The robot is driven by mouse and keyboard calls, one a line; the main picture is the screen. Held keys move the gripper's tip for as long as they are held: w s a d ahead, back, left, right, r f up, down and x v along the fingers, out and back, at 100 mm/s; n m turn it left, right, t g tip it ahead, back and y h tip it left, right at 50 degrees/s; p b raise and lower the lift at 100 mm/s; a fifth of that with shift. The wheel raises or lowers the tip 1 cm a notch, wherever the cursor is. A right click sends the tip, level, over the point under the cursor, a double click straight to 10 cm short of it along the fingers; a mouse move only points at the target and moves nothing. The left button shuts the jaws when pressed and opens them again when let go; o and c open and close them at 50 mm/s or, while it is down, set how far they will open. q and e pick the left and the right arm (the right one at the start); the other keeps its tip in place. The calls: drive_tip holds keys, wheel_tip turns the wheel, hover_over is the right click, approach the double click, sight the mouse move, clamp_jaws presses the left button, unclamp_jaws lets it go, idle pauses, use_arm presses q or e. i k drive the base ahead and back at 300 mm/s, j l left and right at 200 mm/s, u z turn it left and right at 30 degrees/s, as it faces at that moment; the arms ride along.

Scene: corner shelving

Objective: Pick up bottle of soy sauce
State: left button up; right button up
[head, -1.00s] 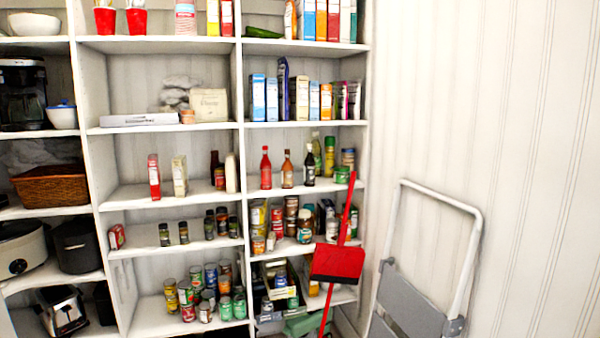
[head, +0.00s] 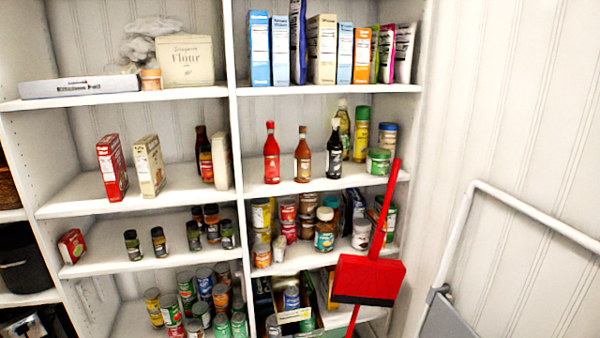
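A dark, nearly black bottle with a pale label and light cap, which looks like the soy sauce (head: 333,158), stands upright on the right-hand middle shelf (head: 290,188), near its front. Its label is too small to read. An orange-brown sauce bottle (head: 302,158) and a red sauce bottle (head: 271,158) stand to its left, apart from it. A taller oil-like bottle (head: 344,125) is behind it, partly hidden. Another dark bottle (head: 201,142) stands on the left section's shelf. Neither of my grippers is in view.
A red dustpan (head: 368,278) with a long handle stands in front of the right shelves, its handle reaching the middle shelf's right end. A folded step ladder (head: 465,270) leans at the right. Jars and cans fill the shelf below. Boxes (head: 325,50) line the shelf above.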

sight(335, 151)
drive_tip(key=i, duration=1.2)
